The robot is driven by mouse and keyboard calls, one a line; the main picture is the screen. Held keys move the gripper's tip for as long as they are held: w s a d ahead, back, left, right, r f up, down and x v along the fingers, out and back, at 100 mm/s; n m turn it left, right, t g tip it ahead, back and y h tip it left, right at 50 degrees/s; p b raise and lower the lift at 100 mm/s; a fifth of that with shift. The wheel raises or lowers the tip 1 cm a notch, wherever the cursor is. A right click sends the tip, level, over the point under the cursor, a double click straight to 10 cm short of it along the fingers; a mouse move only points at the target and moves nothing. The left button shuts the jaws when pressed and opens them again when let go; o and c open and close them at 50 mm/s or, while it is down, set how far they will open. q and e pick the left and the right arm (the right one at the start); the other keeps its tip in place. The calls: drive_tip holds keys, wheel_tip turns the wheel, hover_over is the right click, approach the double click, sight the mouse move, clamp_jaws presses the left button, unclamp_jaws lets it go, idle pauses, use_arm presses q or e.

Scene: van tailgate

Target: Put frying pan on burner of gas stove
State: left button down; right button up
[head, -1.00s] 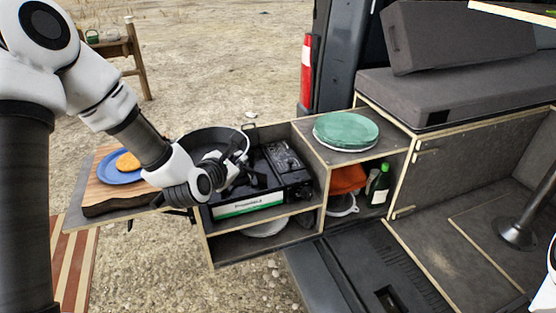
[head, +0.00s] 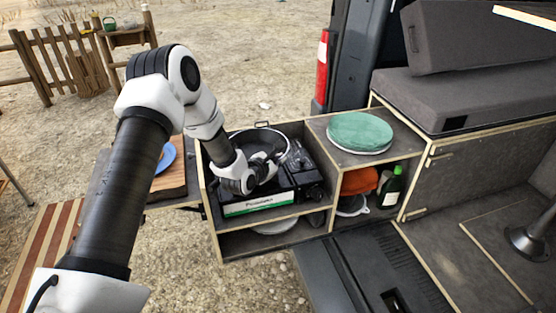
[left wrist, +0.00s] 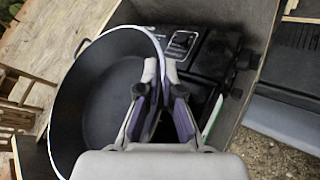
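The dark round frying pan (head: 251,139) is over the gas stove (head: 258,203) in the van's wooden unit, its far rim showing behind my left gripper. I cannot tell whether it rests on the burner or hangs just above it. My left gripper (head: 272,163) is at the pan's near right side. In the left wrist view the two fingers (left wrist: 161,75) close on the rim of the pan (left wrist: 95,95), with the stove (left wrist: 205,55) right beside it. The burner is hidden by the pan and gripper. My right gripper is not in view.
A green round item (head: 360,131) lies on the unit top to the right. A green bottle (head: 391,188) and an orange item (head: 360,180) are in the cubby below. A cutting board (head: 170,185) with a blue plate (head: 166,158) is at left. Wooden walls border the stove.

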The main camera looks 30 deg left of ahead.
use_arm(q)
drive_tip(key=shift+w+a+r, duration=0.1)
drive_tip(key=shift+w+a, duration=0.15)
drive_tip(key=shift+w, duration=0.2)
drive_tip(key=shift+w+a+f+p, duration=0.1)
drive_tip(key=shift+w+f+p, duration=0.05)
drive_tip(key=shift+f+p, duration=0.25)
wheel_tip(320, 180, down, 2)
drive_tip(key=shift+f+p, duration=0.25)
drive_tip(key=shift+p, duration=0.35)
drive_tip(key=shift+w+f, duration=0.1)
drive_tip(key=shift+f, duration=0.15)
drive_tip(key=shift+f+b, duration=0.1)
drive_tip(key=shift+b, duration=0.25)
drive_tip(key=c, duration=1.3)
unclamp_jaws()
